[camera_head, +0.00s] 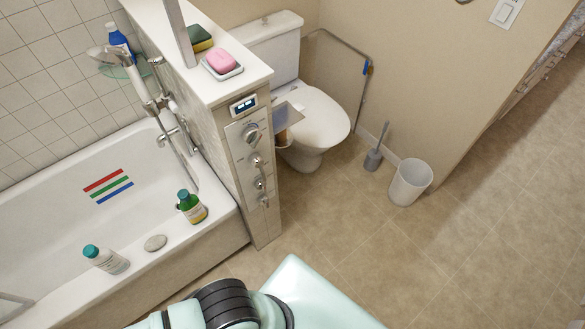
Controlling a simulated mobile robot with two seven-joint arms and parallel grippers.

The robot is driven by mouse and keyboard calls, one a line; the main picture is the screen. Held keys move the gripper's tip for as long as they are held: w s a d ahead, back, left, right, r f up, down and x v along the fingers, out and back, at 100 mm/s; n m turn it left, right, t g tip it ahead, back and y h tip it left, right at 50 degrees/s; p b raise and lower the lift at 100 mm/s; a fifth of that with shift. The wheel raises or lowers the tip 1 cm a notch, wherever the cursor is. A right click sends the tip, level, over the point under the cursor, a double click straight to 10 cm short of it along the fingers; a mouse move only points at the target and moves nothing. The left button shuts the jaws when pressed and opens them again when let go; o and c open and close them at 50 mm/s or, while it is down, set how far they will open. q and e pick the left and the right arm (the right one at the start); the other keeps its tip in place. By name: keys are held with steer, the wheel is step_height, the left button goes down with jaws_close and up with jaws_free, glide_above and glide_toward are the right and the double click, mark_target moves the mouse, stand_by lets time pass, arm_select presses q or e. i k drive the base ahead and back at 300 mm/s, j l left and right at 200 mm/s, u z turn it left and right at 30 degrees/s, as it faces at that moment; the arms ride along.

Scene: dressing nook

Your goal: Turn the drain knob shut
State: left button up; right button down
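A grey metal control panel (240,148) is mounted on the end face of the half wall beside the bathtub. A round knob (251,135) sits near its top. A smaller knob (255,161) sits below it, and a lever-like fitting (262,190) is lowest. The panel's labels are too small to read, so I cannot tell which control is the drain knob or how it is set. Neither of my grippers is in view; only mint-green and black parts of my own body show at the bottom edge.
The bathtub (215,240) is at left, with a green bottle (191,207), a white bottle (105,260) and a stone (155,243) on its rim. A small display (244,106) is above the panel. A toilet (318,118), brush (375,155) and bin (410,182) stand behind. The floor at right is clear.

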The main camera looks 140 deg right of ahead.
mark_target(264, 199)
steer(key=z, duration=4.35)
steer(key=i+j+z, duration=0.15)
steer(key=i+j, duration=0.2)
steer(key=i+j+z, duration=0.15)
steer(key=i+j, duration=0.15)
steer(key=j, duration=0.2)
